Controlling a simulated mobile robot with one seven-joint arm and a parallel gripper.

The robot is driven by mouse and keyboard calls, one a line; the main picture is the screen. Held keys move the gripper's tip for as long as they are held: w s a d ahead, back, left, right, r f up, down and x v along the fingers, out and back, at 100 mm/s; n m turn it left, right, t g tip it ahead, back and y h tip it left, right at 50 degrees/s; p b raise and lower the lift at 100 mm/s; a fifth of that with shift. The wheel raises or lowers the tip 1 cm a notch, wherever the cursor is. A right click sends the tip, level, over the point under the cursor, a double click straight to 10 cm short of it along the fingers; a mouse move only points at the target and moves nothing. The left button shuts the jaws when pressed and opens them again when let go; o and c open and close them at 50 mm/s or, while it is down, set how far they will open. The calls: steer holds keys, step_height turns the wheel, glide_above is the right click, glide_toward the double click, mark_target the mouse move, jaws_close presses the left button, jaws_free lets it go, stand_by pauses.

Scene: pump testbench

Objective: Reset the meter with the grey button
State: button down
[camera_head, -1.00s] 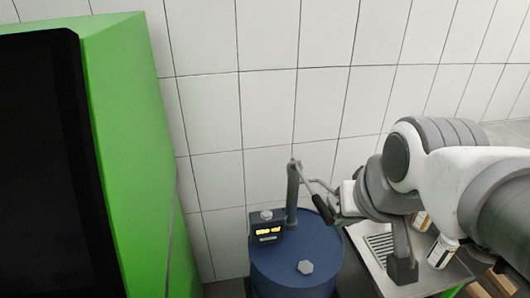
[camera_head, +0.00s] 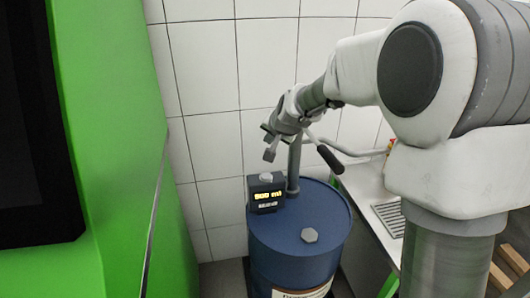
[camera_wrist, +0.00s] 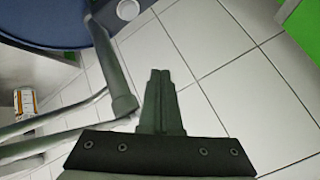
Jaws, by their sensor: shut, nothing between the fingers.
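The meter (camera_head: 267,196) is a small dark box with a lit yellow display, standing at the left of the blue drum's top. Its round grey button (camera_head: 266,177) sits on top and is in plain view. My gripper (camera_head: 270,153) is shut and empty, pointing down. Its fingertips appear above the button and apart from it. In the wrist view my gripper (camera_wrist: 160,72) shows its two fingers together with nothing between them. A pale round piece (camera_wrist: 128,9) at the top edge there looks like the button, partly cut off.
The blue drum (camera_head: 325,217) carries an upright pump pipe (camera_head: 294,165) and a lever with a black grip (camera_head: 330,158), close to my gripper. A green cabinet (camera_head: 105,120) stands at left. A steel counter with a drain grate (camera_head: 389,217) is at right. A bottle (camera_wrist: 25,102) shows in the wrist view.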

mark_target(267, 178)
steer(key=w+f, duration=0.1)
steer(key=w+a+f, duration=0.1)
steer(key=shift+f+m, duration=0.3)
steer(key=shift+f, duration=0.1)
steer(key=shift+d+f+b, duration=0.1)
steer(key=shift+b, duration=0.2)
step_height(267, 178, down, 9)
steer(key=b, duration=0.7)
steer(key=shift+r, duration=0.2)
stand_by(1.3)
steer(key=shift+f+b, duration=0.4)
steer(key=shift+f, duration=0.05)
steer(key=shift+f+b, duration=0.45)
steer(key=shift+f, duration=0.05)
stand_by(0.5)
stand_by(0.4)
steer(key=shift+r+p, duration=0.7)
steer(key=shift+r, duration=0.25)
